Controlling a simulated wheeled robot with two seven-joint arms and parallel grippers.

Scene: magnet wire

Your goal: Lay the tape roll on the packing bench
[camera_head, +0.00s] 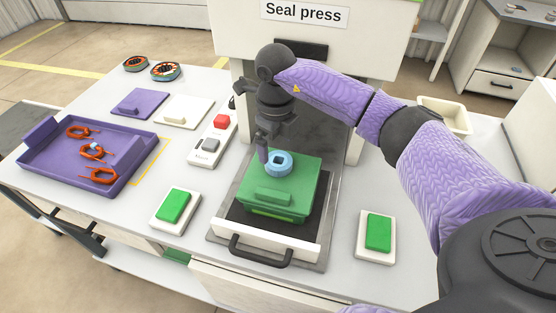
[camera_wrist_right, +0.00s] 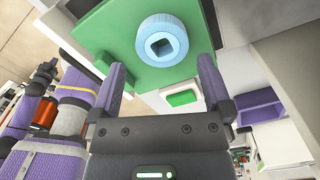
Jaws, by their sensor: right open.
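A light-blue roll with a square hole, which looks like the tape roll (camera_head: 284,171), lies flat on a green block (camera_head: 303,181) in the seal press. It also shows in the right wrist view (camera_wrist_right: 177,30), just beyond the fingertips. My right gripper (camera_head: 264,152) is close above the roll, at its left edge in the head view. In the right wrist view its two purple fingers (camera_wrist_right: 165,72) are apart with nothing between them. I cannot tell whether a finger touches the roll. My left gripper is not in view. No surface is labelled as the packing bench.
The green block stands on the press's dark tray with a handle (camera_head: 262,252). Green buttons flank it (camera_head: 174,206) (camera_head: 378,233). A control box (camera_head: 212,143), flat pads (camera_head: 184,112) and a purple tray (camera_head: 45,163) with several orange-red parts are left. Two spools (camera_head: 165,71) (camera_head: 135,63) lie behind.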

